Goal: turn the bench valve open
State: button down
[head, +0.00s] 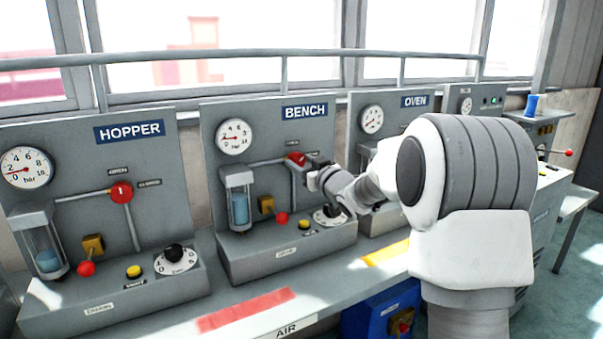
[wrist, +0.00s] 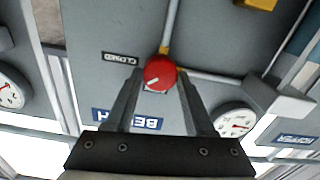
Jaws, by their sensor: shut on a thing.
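The bench valve's round red knob (head: 294,158) is on the BENCH panel (head: 215,125), below the BENCH sign (head: 305,111). It also shows in the wrist view (wrist: 160,72), where the panel appears upside down. My gripper (head: 304,168) reaches the knob from the right and front. In the wrist view its two fingers (wrist: 160,83) lie on either side of the knob and are shut on it. A white mark on the knob slants toward the lower left there.
The HOPPER panel (head: 160,150) stands left, with its own red valve (head: 121,192). The OVEN panel (head: 362,105) stands right, partly behind my arm. Below the bench valve are a yellow block with a red ball (head: 281,218), a yellow button (head: 305,224) and a dial. A rail (head: 240,54) runs behind.

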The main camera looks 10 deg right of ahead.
jog(key=n+b, duration=0.1)
jog(key=n, duration=0.1)
jog(key=n+b, duration=0.3)
jog(key=shift+f+n, duration=0.25)
jog(key=shift+n, duration=0.05)
jog(key=shift+a+r+n+b, duration=0.1)
jog(key=shift+n+b, duration=1.45)
jog(key=shift+n, duration=0.65)
jog(key=shift+c, duration=1.3)
grip_release()
jog(key=p+v, duration=0.2)
jog(key=v, duration=1.5)
jog(key=shift+s+p, duration=0.2)
jog(key=shift+p, duration=0.2)
